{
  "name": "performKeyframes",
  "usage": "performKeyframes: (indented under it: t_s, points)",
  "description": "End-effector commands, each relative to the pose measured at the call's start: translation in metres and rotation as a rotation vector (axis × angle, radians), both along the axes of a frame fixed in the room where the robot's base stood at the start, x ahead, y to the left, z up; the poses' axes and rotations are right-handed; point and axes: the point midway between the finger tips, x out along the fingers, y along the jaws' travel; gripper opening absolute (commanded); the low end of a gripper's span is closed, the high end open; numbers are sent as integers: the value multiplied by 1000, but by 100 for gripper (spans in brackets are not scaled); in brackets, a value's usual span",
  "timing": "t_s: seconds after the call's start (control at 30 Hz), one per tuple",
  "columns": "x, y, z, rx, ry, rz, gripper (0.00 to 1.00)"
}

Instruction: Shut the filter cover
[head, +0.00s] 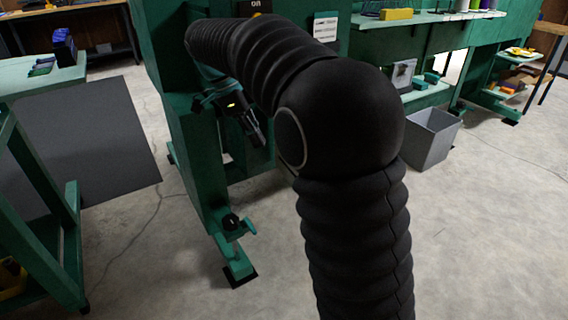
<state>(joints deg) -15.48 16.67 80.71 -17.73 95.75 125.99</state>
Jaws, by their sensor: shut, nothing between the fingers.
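My gripper (257,143) is shut and empty. It hangs under my black sleeved arm, in front of the green machine frame (180,100), and points down and to the right. I cannot pick out the filter cover for certain. My arm hides much of the middle of the green machine, and a dark recess shows behind and below the gripper. I cannot tell whether the gripper touches anything.
A green foot with a teal clamp (232,226) stands on the floor below. A grey bin (430,138) is at right. A green table (40,76) and dark mat (85,135) are at left. Concrete floor is clear in front.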

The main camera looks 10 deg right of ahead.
Motion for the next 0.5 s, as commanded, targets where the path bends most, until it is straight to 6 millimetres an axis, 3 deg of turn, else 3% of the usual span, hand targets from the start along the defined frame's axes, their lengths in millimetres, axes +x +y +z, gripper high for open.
performKeyframes:
  t_s: [0.17,0.5]
  points:
    - [-2,-5,-15,-5,0,-11,0]
    - [-10,-27,-72,-3,0,-9,0]
